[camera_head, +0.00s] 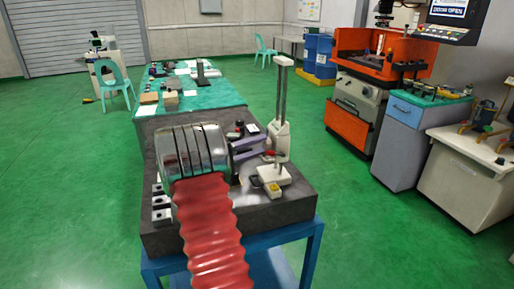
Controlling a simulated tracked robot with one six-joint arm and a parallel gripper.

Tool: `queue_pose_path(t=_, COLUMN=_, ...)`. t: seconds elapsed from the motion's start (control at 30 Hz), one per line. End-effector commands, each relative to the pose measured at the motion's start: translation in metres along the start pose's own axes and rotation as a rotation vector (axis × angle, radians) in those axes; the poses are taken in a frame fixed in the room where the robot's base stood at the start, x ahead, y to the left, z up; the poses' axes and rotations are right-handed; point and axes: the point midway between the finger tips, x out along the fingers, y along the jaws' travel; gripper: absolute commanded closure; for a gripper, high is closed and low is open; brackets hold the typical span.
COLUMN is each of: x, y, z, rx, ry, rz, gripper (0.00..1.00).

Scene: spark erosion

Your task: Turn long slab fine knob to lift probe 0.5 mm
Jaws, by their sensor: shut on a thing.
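The long dark granite slab (292,205) lies on a blue stand in the middle. A tall measuring stand with a shiny column (284,90) and a pale carriage (279,138) rises at its right side. My gripper (265,146) reaches from the left, its two purple-grey fingers ending at the carriage. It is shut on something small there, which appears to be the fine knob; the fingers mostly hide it. A small red part shows by the lower fingertip. I cannot make out the probe tip or its height. My silver and red arm covers the slab's left and front.
A pale block with a yellow mark (272,190) sits on the slab just below the carriage. Small dark parts (237,130) lie behind my fingers. Pale blocks (160,205) line the slab's left edge. A green-topped table (226,90) adjoins behind. Green floor is open on both sides.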

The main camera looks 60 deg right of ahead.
Motion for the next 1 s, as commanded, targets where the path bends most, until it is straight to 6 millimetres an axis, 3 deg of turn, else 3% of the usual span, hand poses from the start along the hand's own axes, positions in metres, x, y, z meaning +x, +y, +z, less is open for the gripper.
queue_pose_path(t=0.1, x=0.003, y=-0.004, z=0.002, rx=-0.006, ry=-0.006, rz=-0.005, gripper=0.91)
queue_pose_path(t=0.13, x=0.003, y=-0.004, z=0.002, rx=-0.007, ry=-0.006, rz=-0.005, gripper=0.67)
queue_pose_path(t=0.23, x=0.002, y=-0.003, z=0.002, rx=-0.006, ry=-0.005, rz=-0.004, gripper=0.61)
queue_pose_path(t=0.63, x=-0.007, y=-0.002, z=0.0, rx=-0.003, ry=0.0, rz=-0.002, gripper=0.61)
queue_pose_path(t=1.0, x=-0.058, y=-0.003, z=0.0, rx=-0.004, ry=-0.001, rz=-0.003, gripper=0.61)
